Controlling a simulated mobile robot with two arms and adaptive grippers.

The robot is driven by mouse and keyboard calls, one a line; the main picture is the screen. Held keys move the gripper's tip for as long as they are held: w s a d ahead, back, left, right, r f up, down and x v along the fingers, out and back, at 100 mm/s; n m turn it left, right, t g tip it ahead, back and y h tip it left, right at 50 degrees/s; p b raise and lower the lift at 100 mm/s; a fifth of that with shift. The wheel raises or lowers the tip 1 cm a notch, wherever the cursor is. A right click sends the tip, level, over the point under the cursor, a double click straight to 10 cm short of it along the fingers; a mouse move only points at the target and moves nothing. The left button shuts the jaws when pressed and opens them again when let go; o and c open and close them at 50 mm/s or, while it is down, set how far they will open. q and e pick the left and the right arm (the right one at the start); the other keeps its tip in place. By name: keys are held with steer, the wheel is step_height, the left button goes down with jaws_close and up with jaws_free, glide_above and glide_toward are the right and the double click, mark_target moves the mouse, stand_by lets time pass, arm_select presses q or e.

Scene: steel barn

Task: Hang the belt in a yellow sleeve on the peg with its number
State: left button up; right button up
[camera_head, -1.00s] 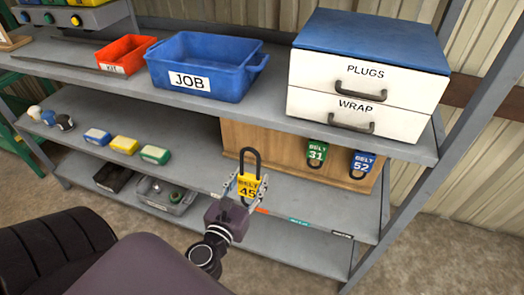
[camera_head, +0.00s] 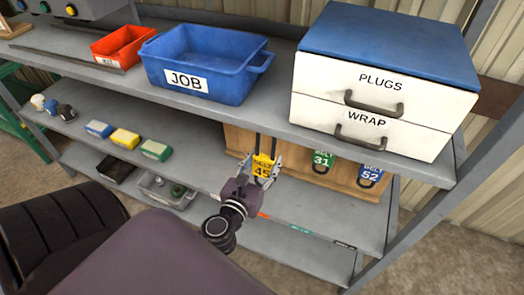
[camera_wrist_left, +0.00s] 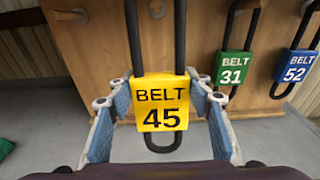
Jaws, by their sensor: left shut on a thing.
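My left gripper (camera_head: 262,172) is shut on the yellow sleeve (camera_head: 263,164) of a black belt loop, marked BELT 45. In the left wrist view the sleeve (camera_wrist_left: 161,103) sits upright between the gripper's fingers (camera_wrist_left: 159,100), in front of a wooden peg board (camera_wrist_left: 95,50). One peg (camera_wrist_left: 157,9) shows between the two strands of the loop. The loop's top is out of that view and hidden by the upper shelf in the head view, so I cannot tell whether it is around the peg. A bare peg (camera_wrist_left: 72,14) is to the left. My right gripper is not in view.
A green-sleeved belt 31 (camera_wrist_left: 231,68) and a blue-sleeved belt 52 (camera_wrist_left: 295,66) hang to the right. The upper shelf (camera_head: 265,118) overhangs the board, carrying a blue JOB bin (camera_head: 205,65) and a drawer box (camera_head: 385,80). Small coloured packs (camera_head: 125,138) lie left on the middle shelf.

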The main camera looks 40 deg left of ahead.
arm_select(q)
steer(key=x, duration=0.3)
steer(key=shift+w+a, duration=0.1)
steer(key=shift+w, duration=0.25)
steer(key=shift+p, duration=0.4)
steer(key=shift+w, duration=0.15)
stand_by(0.3)
steer(key=p+x, duration=0.1)
steer(key=x, duration=0.5)
steer(key=shift+w+r, duration=0.35)
steer(key=shift+w, duration=0.1)
stand_by(0.8)
steer(key=shift+a, duration=0.15)
steer(key=shift+f, duration=0.1)
stand_by(0.4)
